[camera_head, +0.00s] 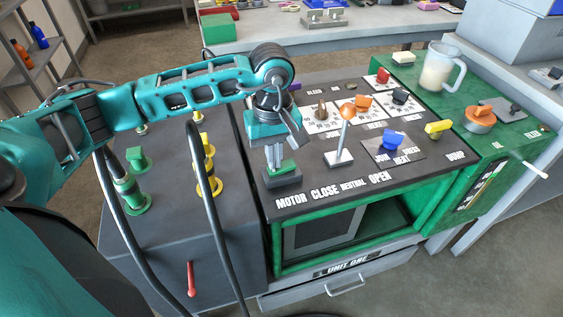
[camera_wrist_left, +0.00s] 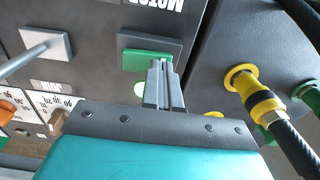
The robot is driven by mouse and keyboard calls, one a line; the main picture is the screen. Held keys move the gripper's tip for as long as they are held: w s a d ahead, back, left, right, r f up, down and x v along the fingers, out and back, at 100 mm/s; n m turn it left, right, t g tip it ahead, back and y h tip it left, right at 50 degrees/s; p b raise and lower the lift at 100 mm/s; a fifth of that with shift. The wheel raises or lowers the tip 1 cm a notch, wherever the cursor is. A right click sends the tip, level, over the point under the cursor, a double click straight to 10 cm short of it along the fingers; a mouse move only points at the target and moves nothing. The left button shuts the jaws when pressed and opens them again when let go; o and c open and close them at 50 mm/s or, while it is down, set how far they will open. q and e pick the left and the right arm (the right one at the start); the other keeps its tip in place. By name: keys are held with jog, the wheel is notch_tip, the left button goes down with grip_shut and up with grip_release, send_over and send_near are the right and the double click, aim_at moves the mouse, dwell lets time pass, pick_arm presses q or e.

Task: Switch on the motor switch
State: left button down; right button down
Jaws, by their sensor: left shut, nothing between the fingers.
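The motor switch (camera_head: 290,167) is a green rocker on a dark block, above the word MOTOR on the black panel of the cart. My left gripper (camera_head: 273,163) is shut and empty, pointing down at the switch and covering part of it. In the left wrist view the green rocker (camera_wrist_left: 140,60) lies beside the shut fingertips (camera_wrist_left: 163,64), which overlap its edge. I cannot tell whether they touch it. My right gripper is in neither view.
A lever with an orange knob (camera_head: 347,111) stands right of the switch. A blue knob (camera_head: 393,139) and a pitcher (camera_head: 439,66) are farther right. Black hoses (camera_head: 207,190) and yellow fittings (camera_head: 208,180) are on the grey cabinet (camera_head: 170,240) at left.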

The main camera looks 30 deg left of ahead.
pick_arm(q)
notch_tip(320, 180, up, 6)
jog(key=p, duration=0.3)
jog(key=shift+r, duration=0.25)
jog(key=shift+f, duration=0.1)
dwell(0.5)
